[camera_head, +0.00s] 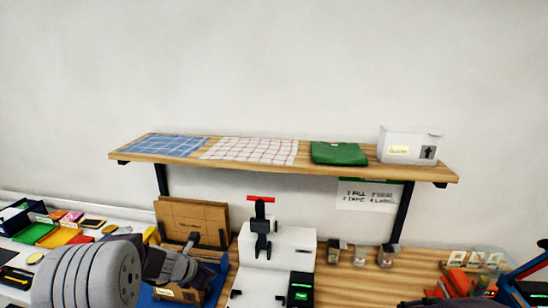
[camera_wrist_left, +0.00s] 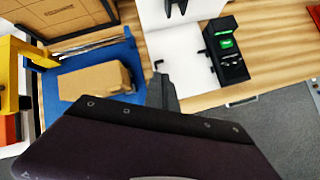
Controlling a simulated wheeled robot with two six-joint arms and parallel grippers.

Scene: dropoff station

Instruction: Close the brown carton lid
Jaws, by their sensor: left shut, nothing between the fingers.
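A small brown carton (camera_wrist_left: 95,82) lies on a blue surface in the left wrist view; no raised lid can be made out on it. In the head view a brown carton (camera_head: 178,294) shows partly behind my left arm. A brown cardboard panel (camera_head: 190,216) stands upright behind it; I cannot tell whether it is a lid. My left gripper (camera_head: 194,238) is shut and empty in front of that panel. In the left wrist view its finger (camera_wrist_left: 162,90) is just right of the carton, apparently apart from it. A dark shape at the bottom right edge may be my right gripper (camera_head: 455,302).
A white machine with a red handle (camera_head: 262,240) stands right of the carton. A wooden shelf (camera_head: 300,167) above holds folded cloths and a white box (camera_head: 408,145). Colourful items (camera_head: 62,228) crowd the left.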

